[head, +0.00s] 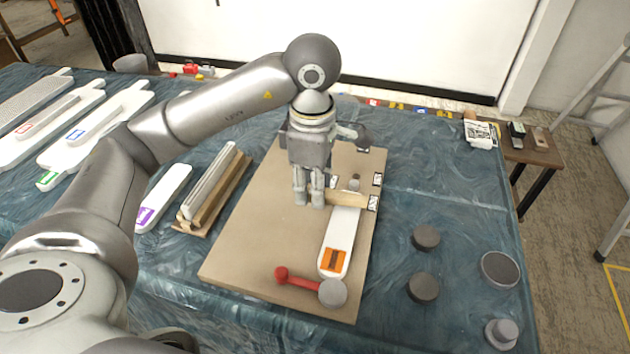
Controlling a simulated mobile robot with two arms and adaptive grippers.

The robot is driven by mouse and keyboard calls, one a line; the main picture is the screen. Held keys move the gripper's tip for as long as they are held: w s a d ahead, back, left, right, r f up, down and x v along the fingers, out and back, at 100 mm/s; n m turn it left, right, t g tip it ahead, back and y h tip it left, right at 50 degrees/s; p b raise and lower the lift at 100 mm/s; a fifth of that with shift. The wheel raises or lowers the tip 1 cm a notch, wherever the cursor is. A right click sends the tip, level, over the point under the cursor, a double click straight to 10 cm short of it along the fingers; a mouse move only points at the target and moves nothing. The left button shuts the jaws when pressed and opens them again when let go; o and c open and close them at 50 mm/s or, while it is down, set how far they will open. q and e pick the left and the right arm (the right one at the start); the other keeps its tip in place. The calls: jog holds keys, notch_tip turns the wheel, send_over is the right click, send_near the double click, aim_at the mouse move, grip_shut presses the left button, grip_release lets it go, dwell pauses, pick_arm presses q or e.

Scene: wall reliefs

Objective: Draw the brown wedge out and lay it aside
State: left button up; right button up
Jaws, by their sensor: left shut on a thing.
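The brown wedge (349,200) shows as a light-brown bar lying across a white paddle-shaped piece with an orange label (336,247). The white piece lies on a tan board (250,235). My left gripper (309,198) points down at the left end of the wedge and is shut on it. The fingers hide that end of the wedge. Whether the wedge is lifted off the white piece cannot be told. My right gripper is not in view.
Small black-and-white marked blocks (373,203) stand near the wedge's right end. A red-handled tool with a grey head (332,292) lies at the board's front. Grey discs (426,237) stand to the right. A wooden rack (213,195) is at left. Open cloth (455,175) lies right.

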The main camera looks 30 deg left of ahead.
pick_arm(q)
jog(key=shift+o, duration=0.6)
grip_shut()
jog(key=shift+a, duration=0.2)
jog(key=s+a+b, duration=0.1)
jog(key=a+b, duration=0.1)
jog(key=a, duration=0.4)
jog(key=shift+s+a+b, duration=0.25)
jog(key=shift+s+b, duration=0.05)
jog(key=shift+b, duration=0.05)
dwell(0.8)
dwell(0.4)
